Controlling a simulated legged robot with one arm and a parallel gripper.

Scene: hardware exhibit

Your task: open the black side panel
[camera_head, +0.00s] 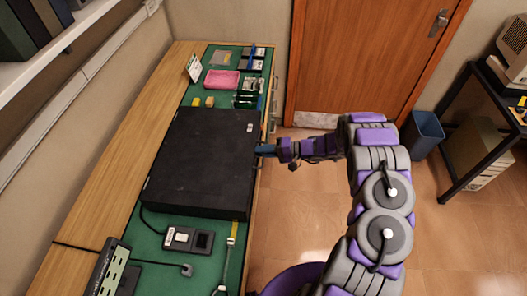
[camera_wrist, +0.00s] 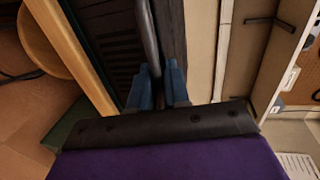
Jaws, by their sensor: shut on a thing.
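The black side panel (camera_head: 205,155) is the broad, flat top face of a black computer case lying on the green mat. It looks flat, with no gap visible from above. My gripper (camera_head: 265,150) is at the right edge of the case, near its middle. A slatted dark face of the case (camera_wrist: 107,35) shows left of the fingers. The exact contact is partly hidden.
The green mat (camera_head: 150,238) lies on a wooden bench (camera_head: 120,165). A pink tray (camera_head: 222,81) and small parts sit behind the case. A door (camera_head: 370,50), a blue bin (camera_head: 427,134) and open floor are to the right.

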